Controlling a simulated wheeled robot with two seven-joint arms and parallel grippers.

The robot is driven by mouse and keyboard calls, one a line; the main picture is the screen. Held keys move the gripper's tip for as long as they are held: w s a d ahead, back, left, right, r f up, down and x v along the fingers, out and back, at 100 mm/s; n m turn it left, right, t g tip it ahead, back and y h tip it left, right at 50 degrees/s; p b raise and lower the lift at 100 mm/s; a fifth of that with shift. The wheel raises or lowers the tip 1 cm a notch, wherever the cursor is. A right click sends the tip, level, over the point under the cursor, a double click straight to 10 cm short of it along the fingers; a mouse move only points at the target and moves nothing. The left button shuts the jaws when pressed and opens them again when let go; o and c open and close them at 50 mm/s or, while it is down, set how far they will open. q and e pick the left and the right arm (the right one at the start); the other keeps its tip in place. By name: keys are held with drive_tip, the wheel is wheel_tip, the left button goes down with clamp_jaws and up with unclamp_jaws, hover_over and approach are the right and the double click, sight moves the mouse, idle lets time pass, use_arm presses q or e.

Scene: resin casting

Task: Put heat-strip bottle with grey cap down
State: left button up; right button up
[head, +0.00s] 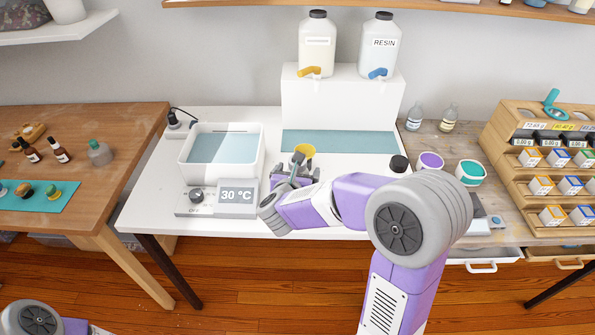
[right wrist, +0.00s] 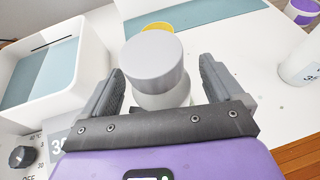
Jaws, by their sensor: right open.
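The heat-strip bottle with a grey cap (right wrist: 153,62) shows in the right wrist view, with its pale body below the cap. It appears upright on the white table (head: 151,200), though its base is hidden. My right gripper (head: 295,177) is open around it in the right wrist view, with a finger on each side and gaps between fingers and bottle. In the head view my gripper mostly hides the bottle. My left gripper is out of view.
A yellow cup (head: 305,149) stands just behind my right gripper. A water bath (head: 184,160) and its 30 °C display (head: 236,197) are to the left. A black-capped bottle (head: 398,164) stands to the right. Two jugs stand on a white riser (head: 340,104) behind.

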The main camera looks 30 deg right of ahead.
drive_tip(key=p+v, duration=0.2)
drive_tip(key=v, duration=0.9)
drive_tip(key=shift+s+a+r, duration=0.2)
drive_tip(key=shift+s+a, duration=0.05)
drive_tip(key=shift+a, duration=0.05)
